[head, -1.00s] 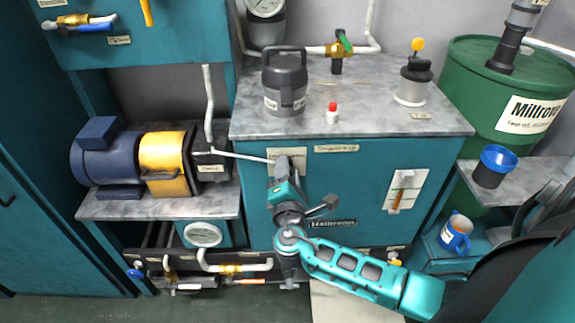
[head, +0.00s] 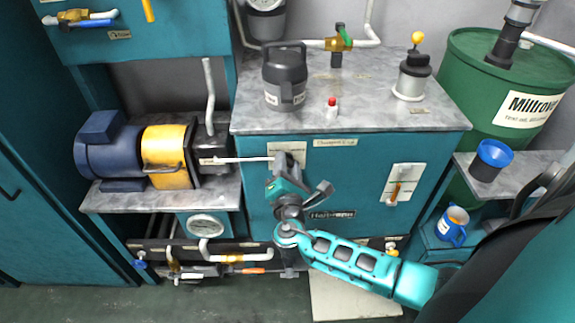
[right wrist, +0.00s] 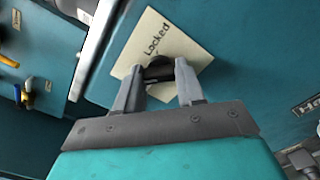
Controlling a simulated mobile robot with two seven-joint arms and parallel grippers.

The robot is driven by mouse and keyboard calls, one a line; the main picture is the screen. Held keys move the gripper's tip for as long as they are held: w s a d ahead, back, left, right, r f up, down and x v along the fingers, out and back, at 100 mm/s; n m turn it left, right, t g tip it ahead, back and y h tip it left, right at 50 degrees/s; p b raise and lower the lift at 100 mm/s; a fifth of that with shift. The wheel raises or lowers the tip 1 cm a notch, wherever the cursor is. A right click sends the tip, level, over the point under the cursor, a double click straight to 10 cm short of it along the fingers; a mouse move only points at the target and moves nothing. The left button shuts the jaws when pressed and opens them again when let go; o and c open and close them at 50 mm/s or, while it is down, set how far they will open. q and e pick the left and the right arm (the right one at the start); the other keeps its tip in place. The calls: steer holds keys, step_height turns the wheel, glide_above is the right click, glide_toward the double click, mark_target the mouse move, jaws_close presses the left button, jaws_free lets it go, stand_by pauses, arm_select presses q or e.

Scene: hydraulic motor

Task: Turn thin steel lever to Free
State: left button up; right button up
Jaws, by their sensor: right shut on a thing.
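A thin pale rod, which looks like the thin steel lever (head: 245,159), runs nearly level from the pump box to my right gripper. My right gripper (head: 287,163) is at the front of the teal cabinet. In the right wrist view its fingers (right wrist: 160,90) are shut on a dark piece (right wrist: 160,69), apparently the lever's end. A cream plate (right wrist: 152,40) reading "Locked" lies behind it. The fingers and gripper body hide the join between rod and dark piece. No "Free" marking can be read. My left gripper is out of view.
The blue and yellow motor (head: 125,150) stands on a shelf to the left. An orange-handled switch (head: 397,190) sits right of my gripper.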

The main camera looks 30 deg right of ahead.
steer(key=o, duration=1)
steer(key=shift+o, duration=0.2)
steer(key=v, duration=1.3)
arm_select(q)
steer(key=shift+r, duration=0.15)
arm_select(e)
steer(key=s+a+f+m+g+y+p, duration=0.1)
steer(key=s+f+m+g+y+p, duration=0.2)
steer(key=f+m+g+y, duration=0.3)
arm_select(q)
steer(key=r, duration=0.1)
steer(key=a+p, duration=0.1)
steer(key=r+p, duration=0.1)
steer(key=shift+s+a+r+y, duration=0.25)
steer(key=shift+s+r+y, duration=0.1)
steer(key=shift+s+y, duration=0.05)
arm_select(e)
steer(key=s+a+r+m+t+y, duration=0.1)
steer(key=s+a+m+y, duration=0.2)
steer(key=m, duration=0.9)
steer(key=a+y, duration=0.1)
steer(key=y, duration=0.1)
steer(key=shift+s+a+r+t+y, duration=0.35)
steer(key=shift+s+t+y, duration=0.05)
